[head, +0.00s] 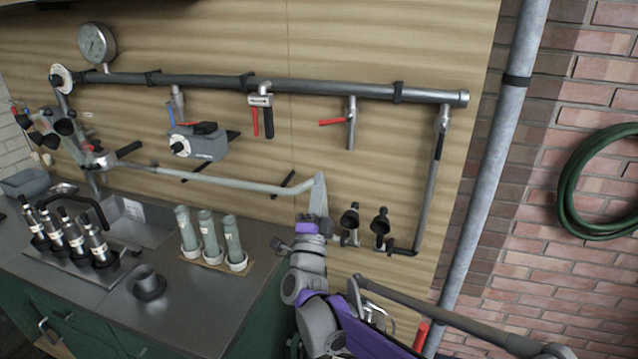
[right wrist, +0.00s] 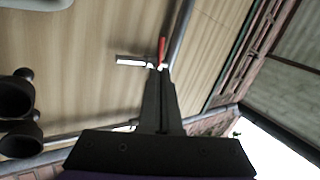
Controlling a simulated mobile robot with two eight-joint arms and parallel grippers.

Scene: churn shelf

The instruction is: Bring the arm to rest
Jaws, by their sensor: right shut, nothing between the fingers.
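My right arm comes up from the bottom of the head view, grey and purple. Its gripper (head: 319,180) points upward in front of the wood panel, near the right end of a pale pipe (head: 230,182). I cannot tell whether it touches that pipe. In the right wrist view the dark fingers (right wrist: 160,72) lie together, shut with nothing held. Beyond their tips a red-handled valve (right wrist: 162,50) shows against the panel. My left gripper is not in view.
A dark pipe (head: 320,87) with several valves runs along the panel. Two black cups (head: 380,222) sit just right of my gripper. The counter (head: 190,305) at left holds dark bottles (head: 75,238) and pale tubes (head: 208,235). A green hose (head: 568,190) hangs on the brick wall.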

